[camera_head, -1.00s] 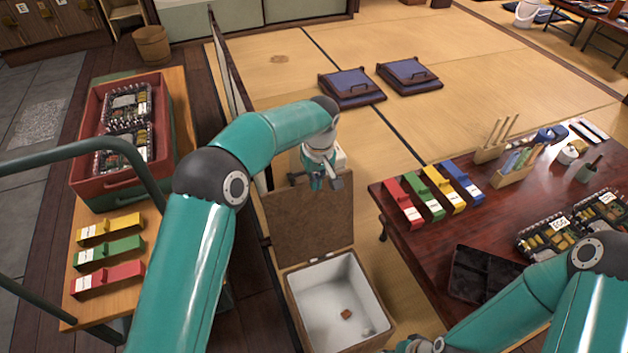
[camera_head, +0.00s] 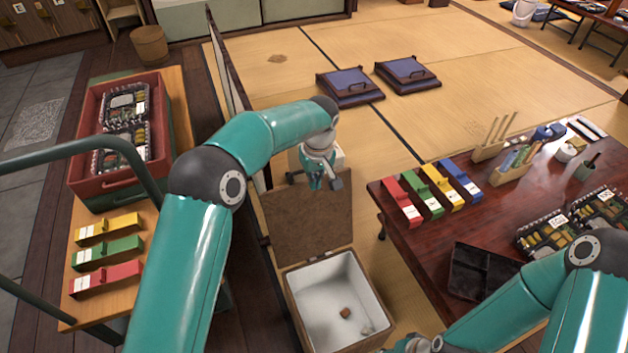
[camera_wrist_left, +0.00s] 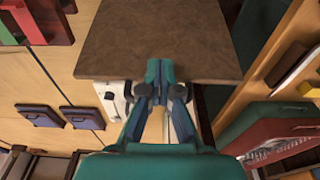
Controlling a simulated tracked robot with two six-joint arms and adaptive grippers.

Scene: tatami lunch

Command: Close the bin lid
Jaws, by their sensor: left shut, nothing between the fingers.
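The bin (camera_head: 378,318) is a box with a white inside and a wooden rim, below the middle of the head view. Its brown lid (camera_head: 308,225) stands open, upright at the bin's far edge. A small brown scrap lies inside the bin. My left gripper (camera_head: 326,186) is shut and empty at the top edge of the lid. In the left wrist view its fingertips (camera_wrist_left: 160,68) overlap the edge of the lid (camera_wrist_left: 160,35); I cannot tell whether they touch. My right gripper (camera_head: 412,344) shows only partly at the bottom edge, just right of the bin.
A dark red table (camera_head: 400,240) with coloured boxes, a black tray (camera_head: 480,272) and bento boxes stands right of the bin. A wooden stand (camera_head: 160,205) with a red crate (camera_head: 78,140) is on the left. A low partition (camera_head: 226,62) runs behind my left arm. Open tatami lies beyond.

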